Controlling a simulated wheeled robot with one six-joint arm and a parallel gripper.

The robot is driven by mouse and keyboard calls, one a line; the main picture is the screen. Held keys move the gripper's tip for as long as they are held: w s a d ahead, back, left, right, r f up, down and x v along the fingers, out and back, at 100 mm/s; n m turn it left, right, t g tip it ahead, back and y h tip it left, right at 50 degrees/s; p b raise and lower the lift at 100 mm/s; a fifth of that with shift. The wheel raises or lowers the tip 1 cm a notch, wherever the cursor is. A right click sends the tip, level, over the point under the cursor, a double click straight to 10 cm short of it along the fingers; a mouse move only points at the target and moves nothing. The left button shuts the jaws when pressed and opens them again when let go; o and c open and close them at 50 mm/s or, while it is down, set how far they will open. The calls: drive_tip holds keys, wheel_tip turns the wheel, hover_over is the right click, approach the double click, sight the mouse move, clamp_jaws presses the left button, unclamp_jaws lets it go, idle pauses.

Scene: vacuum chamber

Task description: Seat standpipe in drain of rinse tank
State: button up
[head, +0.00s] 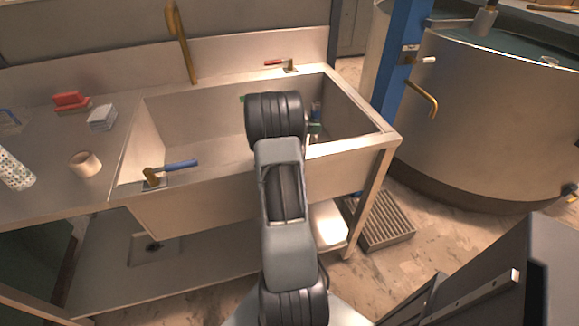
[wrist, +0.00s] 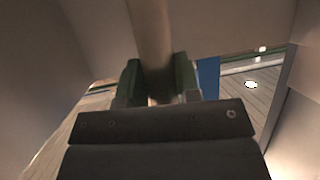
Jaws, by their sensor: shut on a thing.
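The rinse tank (head: 195,108) is the deep rectangular basin set in the bench, in the middle of the head view. My arm reaches over its front wall and hides part of its inside; I cannot see the drain. In the wrist view my gripper (wrist: 158,82) has green fingers shut on the standpipe (wrist: 150,30), a beige round pipe running up out of the picture. Its other end is hidden behind the gripper body. In the head view the gripper is mostly behind my arm, with a green part showing at the arm's right. I cannot tell whether the pipe touches the tank floor.
A brass spout (head: 180,42) rises behind the tank. A blue-handled valve (head: 170,172) is on the front rim and a red-handled valve (head: 283,65) on the back rim. A tape roll (head: 85,164) and sponges lie left. A large round vessel (head: 480,120) stands right.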

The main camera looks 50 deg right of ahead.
wheel_tip(320, 180, down, 10)
drive_tip(key=w+n+t+b, duration=0.1)
drive_tip(key=w+b, duration=0.1)
drive_tip(key=shift+w+n+h+b, duration=0.15)
drive_tip(key=shift+n+h+b, duration=0.15)
drive_tip(key=shift+h, duration=0.1)
drive_tip(key=o, duration=1)
drive_tip(key=shift+f, duration=0.1)
drive_tip(key=shift+o, duration=0.2)
drive_tip(key=p+v, duration=0.2)
drive_tip(key=v, duration=1)
drive_tip(key=shift+r, duration=0.3)
